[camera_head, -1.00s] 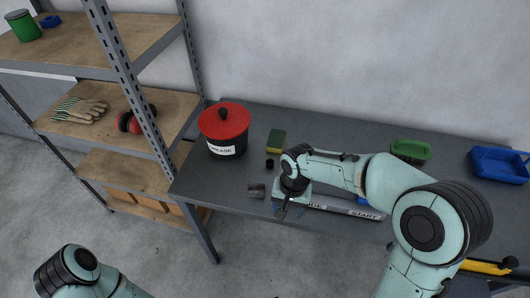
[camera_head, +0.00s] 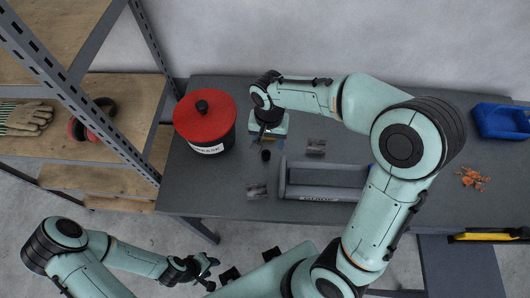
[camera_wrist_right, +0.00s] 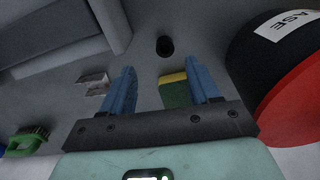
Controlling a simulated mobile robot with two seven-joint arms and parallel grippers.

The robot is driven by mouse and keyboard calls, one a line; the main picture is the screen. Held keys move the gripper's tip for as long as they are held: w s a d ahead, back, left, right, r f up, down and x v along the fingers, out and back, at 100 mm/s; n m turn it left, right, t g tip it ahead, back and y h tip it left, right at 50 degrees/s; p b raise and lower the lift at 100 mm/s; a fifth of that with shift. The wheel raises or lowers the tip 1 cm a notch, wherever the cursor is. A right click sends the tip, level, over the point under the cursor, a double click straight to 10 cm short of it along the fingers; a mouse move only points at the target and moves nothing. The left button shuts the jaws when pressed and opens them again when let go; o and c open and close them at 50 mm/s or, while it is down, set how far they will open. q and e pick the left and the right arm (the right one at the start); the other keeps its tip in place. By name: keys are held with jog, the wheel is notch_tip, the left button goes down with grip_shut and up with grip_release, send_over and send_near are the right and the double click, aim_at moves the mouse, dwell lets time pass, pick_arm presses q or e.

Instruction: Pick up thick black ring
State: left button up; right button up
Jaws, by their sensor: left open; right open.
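The thick black ring (camera_head: 266,155) is small and dark and lies on the grey table, right of the grease bucket. In the right wrist view the ring (camera_wrist_right: 165,46) is beyond the fingertips, apart from them. My right gripper (camera_head: 262,139) is over the table just behind the ring; its blue fingers (camera_wrist_right: 163,74) are spread and hold nothing. A yellow and green sponge (camera_wrist_right: 174,92) shows between and below those fingers. My left gripper (camera_head: 206,272) is open and empty, low in front of the table, far from the ring.
A black bucket with a red lid (camera_head: 205,115) stands close on the left. Small metal parts (camera_head: 257,190) and (camera_head: 316,146) lie nearby. A grey frame (camera_head: 320,193) sits to the right. Blue bin (camera_head: 502,121) and orange scraps (camera_head: 472,179) are farther right. Shelves (camera_head: 120,110) stand left.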

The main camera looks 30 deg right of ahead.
aim_at(266, 153)
jog(key=f, duration=0.5)
jog(key=w+f, duration=0.1)
jog(key=f, duration=0.2)
jog(key=shift+a+f, duration=0.1)
jog(key=shift+f, duration=0.05)
grip_shut()
